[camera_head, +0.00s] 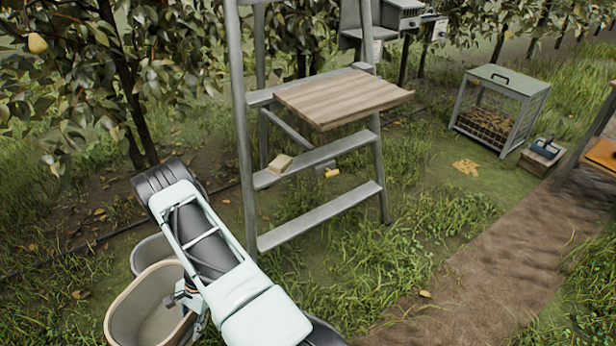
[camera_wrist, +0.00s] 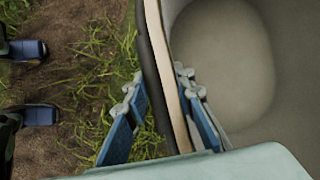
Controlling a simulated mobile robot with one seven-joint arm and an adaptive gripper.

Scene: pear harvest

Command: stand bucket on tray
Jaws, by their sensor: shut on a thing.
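A beige-grey bucket (camera_head: 128,310) with an open top is at the lower left of the head view, and its inside looks empty. My gripper (camera_head: 190,296) is at its right side, partly hidden by my arm. In the wrist view my gripper (camera_wrist: 165,118) is shut on the bucket's rim, one finger outside and one inside the bucket (camera_wrist: 225,60). The wooden board (camera_head: 345,97), seemingly the tray, lies level on the stepladder, apart from the bucket and up to its right. Its top is bare.
The grey stepladder (camera_head: 247,150) stands right of my arm, with a small block (camera_head: 281,163) on a step. A second grey container (camera_head: 152,252) shows just behind the bucket. A wire cage (camera_head: 500,110) stands at the right; a pear tree is at the upper left.

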